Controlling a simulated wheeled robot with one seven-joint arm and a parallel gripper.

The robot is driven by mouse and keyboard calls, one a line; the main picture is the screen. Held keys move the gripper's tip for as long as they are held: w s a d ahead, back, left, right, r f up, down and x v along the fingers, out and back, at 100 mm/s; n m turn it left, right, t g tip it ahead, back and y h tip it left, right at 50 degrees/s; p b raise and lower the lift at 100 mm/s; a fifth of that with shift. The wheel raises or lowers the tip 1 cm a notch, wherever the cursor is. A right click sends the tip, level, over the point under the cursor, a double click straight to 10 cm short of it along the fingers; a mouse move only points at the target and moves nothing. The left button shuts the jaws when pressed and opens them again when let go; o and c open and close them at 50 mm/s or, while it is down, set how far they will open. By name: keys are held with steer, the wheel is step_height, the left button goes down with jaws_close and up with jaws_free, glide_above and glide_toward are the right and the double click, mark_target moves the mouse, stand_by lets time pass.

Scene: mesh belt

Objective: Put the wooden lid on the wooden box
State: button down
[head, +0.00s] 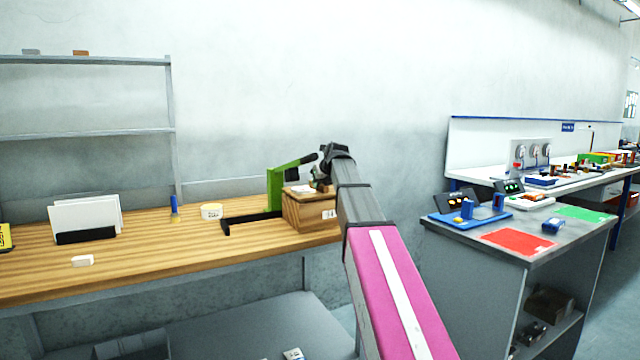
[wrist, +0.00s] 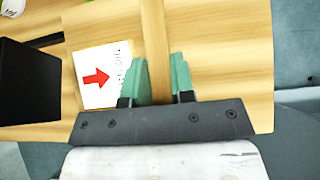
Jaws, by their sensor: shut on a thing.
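The wooden box (head: 305,213) stands at the right end of the wooden bench, with a white label on its front. The wooden lid (wrist: 220,60) fills much of the wrist view. It carries a white paper with a red arrow and a raised wooden bar. My gripper (wrist: 160,80) has its green fingers shut on that bar, one on each side. In the head view my gripper (head: 319,185) is at the top of the box, partly hidden by my arm. The lid lies level at the box top there; whether it rests fully on the rim I cannot tell.
A green and black press-like tool (head: 274,190) stands just left of the box. A round white-yellow roll (head: 212,211), a blue bottle (head: 174,207) and a file holder (head: 86,220) are farther left. A grey workbench (head: 470,238) with parts stands to the right.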

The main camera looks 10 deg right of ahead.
steer(key=shift+f, duration=0.5)
stand_by(0.4)
steer(key=c, duration=0.9)
jaws_free()
